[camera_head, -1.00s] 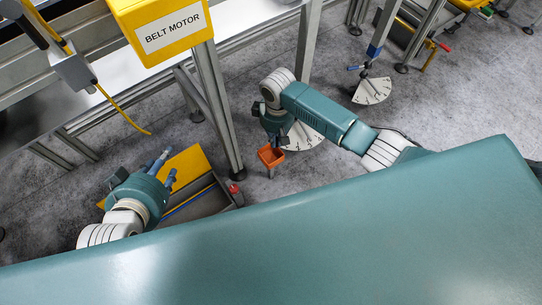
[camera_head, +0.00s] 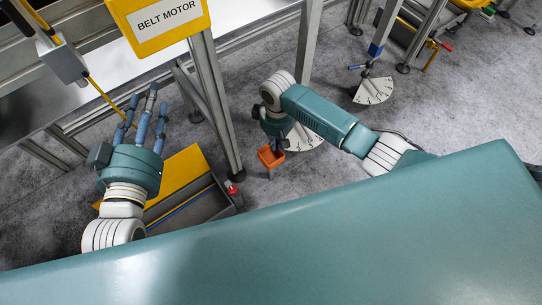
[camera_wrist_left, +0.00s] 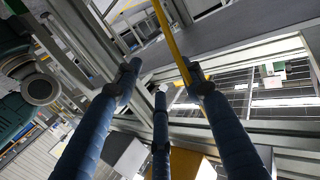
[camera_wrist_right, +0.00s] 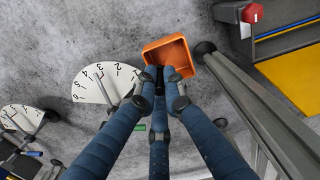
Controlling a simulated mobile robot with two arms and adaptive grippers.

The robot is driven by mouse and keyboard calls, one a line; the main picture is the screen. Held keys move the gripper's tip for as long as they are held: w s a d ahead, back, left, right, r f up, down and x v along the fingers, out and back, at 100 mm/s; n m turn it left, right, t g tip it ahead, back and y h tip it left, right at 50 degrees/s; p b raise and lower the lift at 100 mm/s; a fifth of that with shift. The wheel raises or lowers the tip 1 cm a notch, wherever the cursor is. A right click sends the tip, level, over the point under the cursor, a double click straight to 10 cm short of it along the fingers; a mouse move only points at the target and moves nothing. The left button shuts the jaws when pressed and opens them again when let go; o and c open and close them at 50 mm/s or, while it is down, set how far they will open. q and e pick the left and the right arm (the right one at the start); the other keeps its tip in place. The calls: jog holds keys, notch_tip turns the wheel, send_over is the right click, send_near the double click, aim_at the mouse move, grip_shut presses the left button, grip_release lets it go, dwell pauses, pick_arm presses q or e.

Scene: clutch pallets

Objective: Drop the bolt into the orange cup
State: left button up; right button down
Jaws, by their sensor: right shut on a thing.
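The orange cup (camera_head: 271,157) is a small square-mouthed container, seen low in the middle of the head view. It also shows at the fingertips in the right wrist view (camera_wrist_right: 170,53), its mouth turned towards the camera. My right gripper (camera_wrist_right: 163,80) is shut at the cup's near edge and appears to hold the cup above the floor. My left gripper (camera_head: 147,98) has its three fingers spread and points towards the metal frame. In the left wrist view the gripper (camera_wrist_left: 162,85) is open with nothing seen between the fingers. I cannot make out the bolt.
A yellow "BELT MOTOR" box (camera_head: 158,22) hangs on the metal frame. A grey tray (camera_head: 200,207) with a yellow panel (camera_head: 178,180) lies below. A frame leg (camera_head: 217,105) stands between my grippers.

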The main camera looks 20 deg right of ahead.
dwell(0.3)
jog(key=c, duration=1.8)
grip_release()
notch_tip(320, 180, up, 12)
